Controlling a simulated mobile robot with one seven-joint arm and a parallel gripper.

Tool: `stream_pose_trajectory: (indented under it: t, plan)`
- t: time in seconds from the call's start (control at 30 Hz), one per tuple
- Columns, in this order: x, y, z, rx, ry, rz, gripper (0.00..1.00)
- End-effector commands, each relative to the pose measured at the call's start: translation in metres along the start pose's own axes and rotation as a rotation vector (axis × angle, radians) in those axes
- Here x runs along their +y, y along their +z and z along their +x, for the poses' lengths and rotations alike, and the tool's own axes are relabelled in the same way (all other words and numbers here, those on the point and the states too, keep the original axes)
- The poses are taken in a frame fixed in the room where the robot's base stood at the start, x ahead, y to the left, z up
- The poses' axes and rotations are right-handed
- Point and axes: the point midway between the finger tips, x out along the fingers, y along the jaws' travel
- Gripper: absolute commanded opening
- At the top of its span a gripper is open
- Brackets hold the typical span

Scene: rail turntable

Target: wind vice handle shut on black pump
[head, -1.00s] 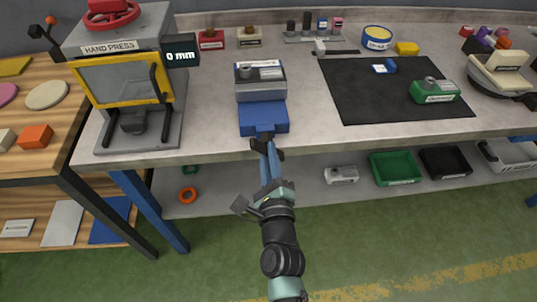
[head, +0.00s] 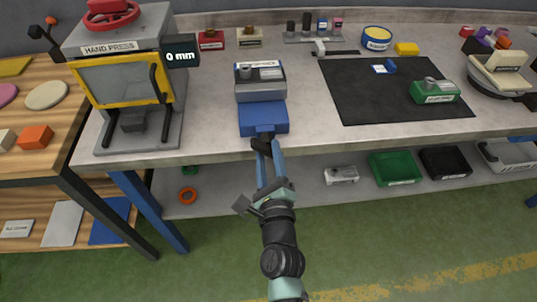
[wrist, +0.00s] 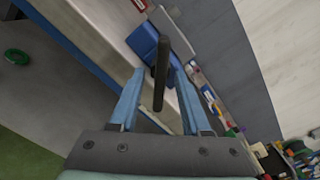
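The blue vice (head: 264,118) stands at the bench's front edge in the head view, with grey jaws behind its blue front part. A dark pump (head: 245,72) with a grey round knob sits at the jaws. Whether the jaws press on it I cannot tell. The black vice handle (wrist: 161,72) is a bar that runs between my two blue fingers in the wrist view. My gripper (head: 268,145) is at the vice's front. Its fingers stand apart on either side of the handle, with a gap on each side. In the head view the handle is partly hidden by my gripper.
A hand press (head: 125,80) reading 0 mm stands left of the vice. A green pump (head: 435,92) sits on a black mat (head: 350,100) to the right.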

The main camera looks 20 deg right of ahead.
Motion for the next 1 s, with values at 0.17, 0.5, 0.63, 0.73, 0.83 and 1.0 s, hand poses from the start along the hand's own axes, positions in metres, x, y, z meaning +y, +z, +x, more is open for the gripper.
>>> stream_pose_trajectory:
  t: [0.17,0.5,0.63,0.73,0.83,1.0]
  plan:
    - [0.0,0.0,-0.001,0.0,0.0,0.0,0.47]
    - [0.0,-0.001,-0.045,0.002,0.002,-0.002,0.47]
    - [0.001,-0.002,-0.071,0.002,0.002,-0.002,0.47]
    - [0.002,-0.002,-0.09,0.002,0.002,-0.001,0.47]
    - [0.001,-0.001,-0.105,0.001,0.002,-0.001,0.47]
    - [0.001,-0.001,-0.123,0.001,0.001,-0.001,0.47]
